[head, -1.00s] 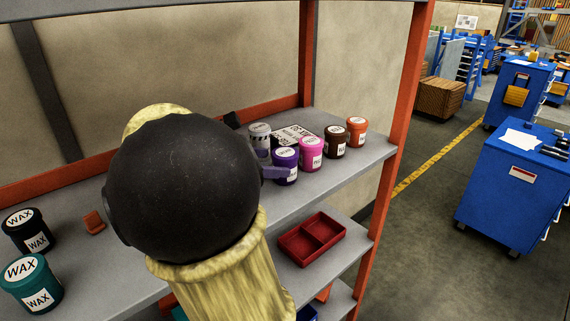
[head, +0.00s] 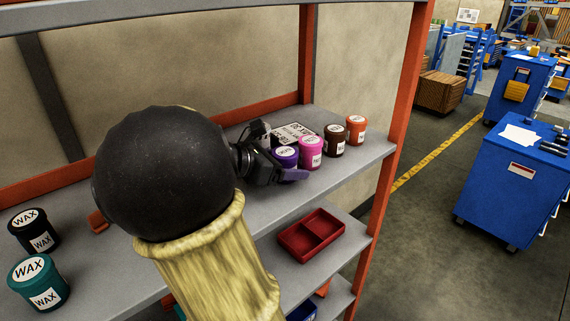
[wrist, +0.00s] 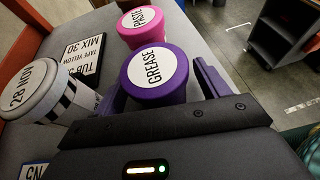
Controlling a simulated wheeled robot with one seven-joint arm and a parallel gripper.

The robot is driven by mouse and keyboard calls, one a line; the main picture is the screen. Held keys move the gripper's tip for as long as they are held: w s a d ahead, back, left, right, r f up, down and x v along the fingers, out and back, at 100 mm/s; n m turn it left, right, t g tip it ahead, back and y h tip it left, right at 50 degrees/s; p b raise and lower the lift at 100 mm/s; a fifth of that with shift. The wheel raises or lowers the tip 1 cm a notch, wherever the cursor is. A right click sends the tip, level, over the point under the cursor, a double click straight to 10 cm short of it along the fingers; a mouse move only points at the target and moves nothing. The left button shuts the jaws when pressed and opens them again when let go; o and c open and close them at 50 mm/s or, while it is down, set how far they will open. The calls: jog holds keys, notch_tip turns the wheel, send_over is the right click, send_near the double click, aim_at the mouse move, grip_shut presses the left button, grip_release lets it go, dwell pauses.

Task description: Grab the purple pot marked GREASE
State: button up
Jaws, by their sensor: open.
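The purple pot (wrist: 153,76) has a white lid label reading GREASE and stands upright on the grey shelf. It also shows in the head view (head: 286,154), partly hidden by my gripper. My gripper (wrist: 161,82) is open, with one purple finger on each side of the pot. The right finger is close to the pot's side; I cannot tell whether either finger touches it.
A pink PASTE pot (wrist: 143,25) stands just beyond the purple pot. A grey pot (wrist: 42,92) stands close to the left finger, near a label plate (wrist: 82,54). Brown (head: 335,141) and orange (head: 356,130) pots stand farther right.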

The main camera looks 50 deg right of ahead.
aim_at(286, 151)
jog(key=shift+c, duration=0.2)
jog(key=c, duration=1.1)
notch_tip(286, 151, up, 10)
jog(key=shift+r+b, duration=0.1)
jog(key=shift+b, duration=0.5)
